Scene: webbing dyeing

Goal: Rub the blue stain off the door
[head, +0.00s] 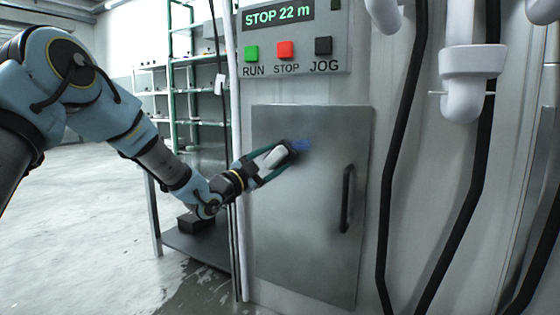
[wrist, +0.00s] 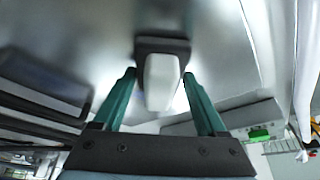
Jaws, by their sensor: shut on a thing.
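The grey metal door (head: 300,240) is closed, with a black vertical handle (head: 346,198) on its right side. A blue stain (head: 302,145) shows on its upper part, partly covered by the held tool. My gripper (head: 277,155) is shut on a white-handled scrubber with a dark head (head: 275,157). The scrubber's head is at the door, over or beside the stain's left end; I cannot tell if it presses on it. In the wrist view, the green fingers (wrist: 160,85) flank the scrubber's white grip (wrist: 161,82), its dark head against the metal surface.
A control panel (head: 345,60) with RUN, STOP and JOG buttons is above the door, reading "STOP 22 m". Black hoses (head: 400,150) and white pipes (head: 466,85) run at the right. A green rack (head: 180,90) and low dark shelf (head: 200,245) stand left. Open floor (head: 85,220) lies further left.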

